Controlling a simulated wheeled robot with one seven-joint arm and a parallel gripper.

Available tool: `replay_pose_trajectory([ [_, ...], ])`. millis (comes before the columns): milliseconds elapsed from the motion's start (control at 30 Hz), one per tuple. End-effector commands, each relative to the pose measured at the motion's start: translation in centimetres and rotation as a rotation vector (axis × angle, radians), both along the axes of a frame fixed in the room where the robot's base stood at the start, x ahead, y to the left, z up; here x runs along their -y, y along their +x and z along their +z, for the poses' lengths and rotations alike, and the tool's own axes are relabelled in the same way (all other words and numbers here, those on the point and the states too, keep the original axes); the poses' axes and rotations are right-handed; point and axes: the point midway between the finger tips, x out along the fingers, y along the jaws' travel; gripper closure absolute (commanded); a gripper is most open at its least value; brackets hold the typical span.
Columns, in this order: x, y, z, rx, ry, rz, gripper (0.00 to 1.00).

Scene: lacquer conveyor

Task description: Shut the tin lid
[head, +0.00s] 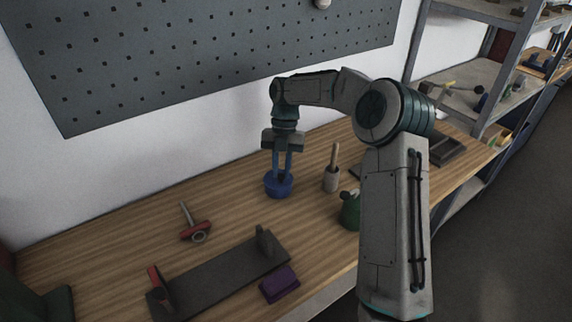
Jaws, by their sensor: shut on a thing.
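A small round blue tin (278,190) stands upright on the wooden workbench, near the middle of the head view. My gripper (282,173) points straight down over it. Its two blue fingers reach into the top of the tin and are shut on it. The fingers cover part of the top, so I cannot tell the lid from the body or how the lid sits.
A wooden-handled brush or tool (332,178) stands just right of the tin. A green container (350,211) is partly behind my arm. A red-handled tool (194,228), a dark rack (218,277) and a purple box (280,284) lie nearer.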

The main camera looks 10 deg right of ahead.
Motion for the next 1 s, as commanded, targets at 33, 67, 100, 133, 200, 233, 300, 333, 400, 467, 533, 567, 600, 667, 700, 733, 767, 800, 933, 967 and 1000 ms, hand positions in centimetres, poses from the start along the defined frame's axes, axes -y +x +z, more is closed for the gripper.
replay_pose_trajectory([
  [33, 0.0, 0.0, 0.1, 0.0, -0.002, 0.006, 1.0],
  [67, 0.0, 0.0, 0.0, 0.0, -0.002, 0.008, 1.0],
  [100, 0.0, 0.0, 0.0, 0.0, -0.002, 0.011, 1.0],
  [133, 0.0, 0.0, 0.0, 0.0, -0.002, 0.012, 1.0],
  [200, 0.1, 0.0, 0.0, -0.001, -0.002, 0.011, 1.0],
  [233, 0.1, 0.0, 0.0, -0.001, -0.002, 0.011, 1.0],
  [300, 0.2, 0.0, 0.0, -0.001, -0.002, 0.011, 1.0],
  [333, 0.2, 0.0, 0.0, -0.001, -0.002, 0.01, 1.0],
  [400, 0.2, 0.0, 0.0, -0.001, -0.003, 0.01, 1.0],
  [467, 0.2, 0.0, 0.0, -0.001, -0.003, 0.01, 0.73],
  [533, 0.2, 0.0, 0.0, -0.001, -0.003, 0.01, 0.59],
  [567, 0.2, -0.1, 0.0, -0.002, -0.002, 0.01, 0.59],
  [600, 0.1, 0.0, 0.0, -0.002, -0.002, 0.01, 0.59],
  [667, 0.1, 0.0, 0.0, -0.002, -0.002, 0.01, 0.59],
  [700, 0.1, 0.0, 0.0, -0.001, -0.001, 0.009, 0.59],
  [733, 0.1, 0.0, 0.0, -0.001, -0.001, 0.009, 0.59],
  [767, 0.1, 0.0, 0.0, -0.001, -0.001, 0.009, 0.59],
  [800, 0.0, 0.0, 0.0, 0.0, -0.001, 0.01, 0.59],
  [933, 0.1, 0.3, 0.8, 0.001, -0.001, 0.01, 0.59],
  [967, 0.2, 0.5, 1.1, 0.001, -0.001, 0.009, 0.59],
  [1000, 0.2, 0.7, 1.6, 0.002, -0.001, 0.008, 0.59],
])
